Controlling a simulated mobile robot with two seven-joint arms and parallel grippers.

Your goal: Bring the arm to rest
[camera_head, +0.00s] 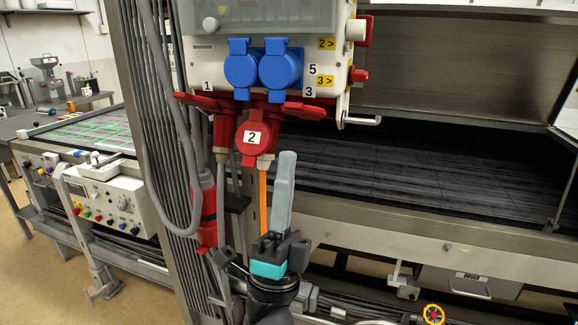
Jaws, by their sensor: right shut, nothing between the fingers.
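My right gripper (286,160) stands in the lower middle of the head view. Its grey fingers are shut together and point up, and nothing shows between them. Its arm, black with a teal band, comes up from the bottom edge. The fingers are just below and right of a red socket cover marked 2 (257,139) in this view. I cannot tell how far in front of the panel they are. My left gripper is not in view.
A power panel (325,70) with two blue socket covers (262,68) hangs above the gripper. Left of it are a metal post (145,100), a grey cable and a red plug (208,205). The dark dryer bed (390,175) lies behind, with a yellow-ringed red knob (433,314) low right.

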